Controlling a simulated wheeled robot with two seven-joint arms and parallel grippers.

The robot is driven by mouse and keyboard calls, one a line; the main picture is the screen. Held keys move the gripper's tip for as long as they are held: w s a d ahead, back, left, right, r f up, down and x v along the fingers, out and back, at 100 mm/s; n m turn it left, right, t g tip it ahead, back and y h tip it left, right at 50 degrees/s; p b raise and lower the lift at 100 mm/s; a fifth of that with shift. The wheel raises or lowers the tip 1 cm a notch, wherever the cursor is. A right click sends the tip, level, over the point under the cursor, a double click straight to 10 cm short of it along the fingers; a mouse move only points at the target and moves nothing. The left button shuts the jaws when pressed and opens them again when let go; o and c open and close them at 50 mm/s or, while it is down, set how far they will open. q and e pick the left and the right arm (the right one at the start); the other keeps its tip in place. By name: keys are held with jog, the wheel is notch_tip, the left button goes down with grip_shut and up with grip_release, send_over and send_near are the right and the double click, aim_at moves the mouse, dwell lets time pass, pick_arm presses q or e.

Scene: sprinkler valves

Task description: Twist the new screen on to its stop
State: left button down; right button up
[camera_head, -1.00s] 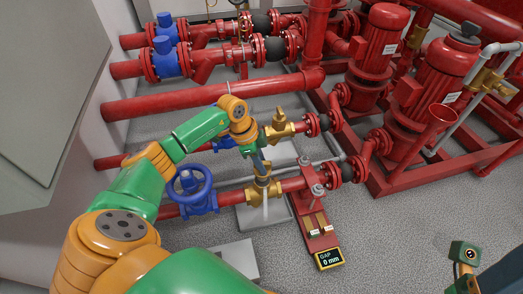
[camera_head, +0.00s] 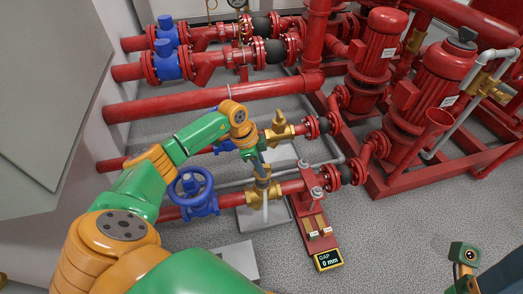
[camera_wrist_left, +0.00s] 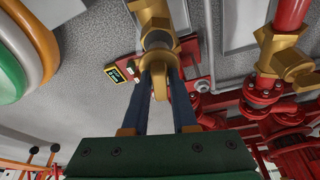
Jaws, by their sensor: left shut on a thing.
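My left gripper (camera_head: 261,168) reaches down to the brass strainer body (camera_head: 262,190) on the front red pipe. In the left wrist view its two dark blue fingers (camera_wrist_left: 163,85) are shut on a brass-coloured end piece of the screen (camera_wrist_left: 160,84), in line with the brass body (camera_wrist_left: 153,15). A grey ring shows between body and fingers. The rest of the screen is hidden, so I cannot tell how far it is turned. A gauge display (camera_head: 329,260) reads "GAP 0 mm". Part of my right arm shows at the lower right; its fingers are out of sight.
A blue handwheel valve (camera_head: 193,190) sits left of the strainer on the same pipe. A second brass body (camera_head: 280,130) is on the pipe behind. Red pumps (camera_head: 440,85) stand at the right. A red stand (camera_head: 318,232) is close by. The grey floor in front is open.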

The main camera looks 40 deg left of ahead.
dwell(0.3)
pick_arm(q)
jog(key=shift+p, duration=0.5)
jog(key=shift+f+b, duration=1.45)
jog(key=shift+f, duration=0.95)
jog(key=shift+f+m, duration=0.1)
jog(key=shift+m, duration=0.2)
jog(key=shift+f+m+b, duration=0.1)
jog(key=shift+m+b, duration=0.5)
jog(key=shift+m+g, duration=0.3)
jog(key=shift+m, duration=0.1)
jog(key=shift+r+m, duration=0.2)
jog(key=shift+m, duration=0.1)
